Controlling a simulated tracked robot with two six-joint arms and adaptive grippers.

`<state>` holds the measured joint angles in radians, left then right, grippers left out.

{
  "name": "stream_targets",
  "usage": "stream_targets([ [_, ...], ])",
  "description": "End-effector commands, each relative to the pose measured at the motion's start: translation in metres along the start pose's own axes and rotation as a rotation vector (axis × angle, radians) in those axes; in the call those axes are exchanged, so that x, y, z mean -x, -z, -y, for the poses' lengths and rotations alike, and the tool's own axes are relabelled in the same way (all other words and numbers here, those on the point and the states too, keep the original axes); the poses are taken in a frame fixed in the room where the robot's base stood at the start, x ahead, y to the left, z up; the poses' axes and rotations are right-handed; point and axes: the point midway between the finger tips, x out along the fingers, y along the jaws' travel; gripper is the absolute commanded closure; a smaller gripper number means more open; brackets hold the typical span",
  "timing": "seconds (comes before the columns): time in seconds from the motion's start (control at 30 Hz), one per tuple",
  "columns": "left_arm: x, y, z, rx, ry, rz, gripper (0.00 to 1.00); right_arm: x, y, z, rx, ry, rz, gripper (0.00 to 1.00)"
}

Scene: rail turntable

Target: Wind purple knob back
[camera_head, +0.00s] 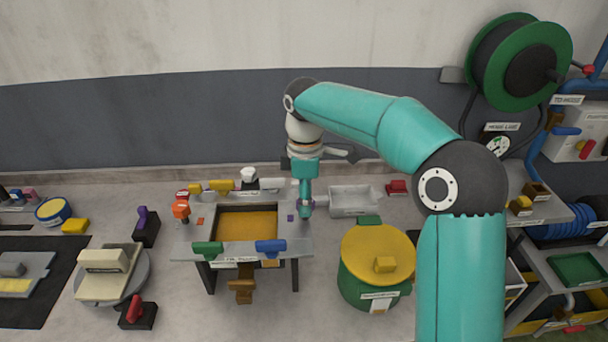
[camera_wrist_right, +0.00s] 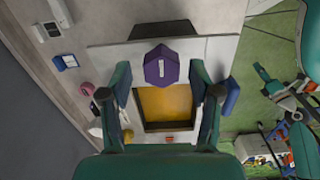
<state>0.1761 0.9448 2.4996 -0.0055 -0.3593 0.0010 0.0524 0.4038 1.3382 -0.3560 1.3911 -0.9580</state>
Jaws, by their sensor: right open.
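The purple knob (camera_wrist_right: 161,66) shows in the right wrist view as a faceted block with a small pale label, at the edge of the grey table. My right gripper (camera_wrist_right: 160,80) is open, with one finger on each side of the knob. I cannot tell whether the fingers touch it. In the head view my right gripper (camera_head: 305,209) points down at the right side of the grey table (camera_head: 182,248), largely hiding the knob. A small purple patch (camera_head: 291,217) lies beside it on the tabletop. My left gripper is not in view.
The table has a sunken yellow panel (camera_head: 246,223), a green block (camera_head: 207,248) and a blue block (camera_head: 270,246) at its front. A grey tray (camera_head: 354,202) and a yellow-lidded green drum (camera_head: 378,252) stand close on the right. A purple lever (camera_head: 142,217) stands left.

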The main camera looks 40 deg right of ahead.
Motion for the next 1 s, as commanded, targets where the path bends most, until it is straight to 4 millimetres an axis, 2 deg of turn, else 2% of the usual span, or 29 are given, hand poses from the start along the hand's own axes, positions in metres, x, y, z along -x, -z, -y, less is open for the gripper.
stream_targets([
  [0.5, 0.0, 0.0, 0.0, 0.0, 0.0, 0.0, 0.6, 0.091, 0.002, -0.002, 0.0, -0.004, -0.003, 0.38],
  [0.7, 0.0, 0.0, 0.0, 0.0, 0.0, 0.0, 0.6, 0.108, 0.001, -0.002, 0.001, -0.004, -0.003, 0.38],
  [1.0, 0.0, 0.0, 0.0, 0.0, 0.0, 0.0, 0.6, 0.112, 0.001, -0.001, 0.001, -0.002, -0.002, 0.38],
])
